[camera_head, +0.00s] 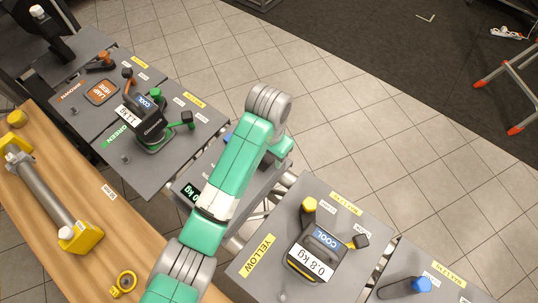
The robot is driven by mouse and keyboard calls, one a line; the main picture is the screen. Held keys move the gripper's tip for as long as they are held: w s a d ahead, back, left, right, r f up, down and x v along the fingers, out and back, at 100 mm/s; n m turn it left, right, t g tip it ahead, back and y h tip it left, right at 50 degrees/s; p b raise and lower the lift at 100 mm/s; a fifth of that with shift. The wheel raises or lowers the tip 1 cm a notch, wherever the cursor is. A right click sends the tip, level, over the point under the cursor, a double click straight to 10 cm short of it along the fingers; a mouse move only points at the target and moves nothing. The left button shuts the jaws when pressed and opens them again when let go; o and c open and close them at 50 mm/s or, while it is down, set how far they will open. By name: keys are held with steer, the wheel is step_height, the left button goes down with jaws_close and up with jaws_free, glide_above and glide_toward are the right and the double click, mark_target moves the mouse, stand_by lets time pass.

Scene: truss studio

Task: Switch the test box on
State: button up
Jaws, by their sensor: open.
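I cannot pick out the test box or its switch for certain. A dark unit with a COOL label, marked 1.1 kg (146,122), stands on the plate labelled GREEN. A similar unit, marked 0.8 kg (314,257), stands on the plate labelled YELLOW. A dark readout showing kg (188,191) sits between these plates, partly covered by my arm. My green and grey arm reaches up across the middle, and its wrist bends down beyond the readout. My gripper's fingers are hidden behind the wrist and arm.
A wooden bench (86,231) at left holds a grey bar with yellow ends (48,196) and a yellow ring (124,283). A dark piece with a blue knob (420,284) is at lower right. A red-footed stand (510,88) is at upper right. Tiled floor is clear.

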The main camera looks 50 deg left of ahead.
steer(key=c, duration=1)
steer(key=p, duration=0.1)
steer(key=t+p, duration=0.1)
steer(key=shift+s+d+r+p, duration=0.1)
steer(key=shift+s+r+p, duration=0.1)
steer(key=shift+r+p, duration=0.15)
steer(key=shift+s+r+t+p, duration=0.1)
steer(key=shift+s+t+p, duration=0.05)
steer(key=shift+t+p, duration=0.5)
steer(key=shift+s+t+y+p, duration=0.2)
steer(key=shift+t+p, duration=0.15)
steer(key=shift+t, duration=0.35)
steer(key=shift+s+t+y+p, duration=0.1)
steer(key=shift+t+y+p, duration=0.15)
steer(key=shift+t, duration=0.4)
steer(key=o, duration=1)
steer(key=shift+f, duration=0.2)
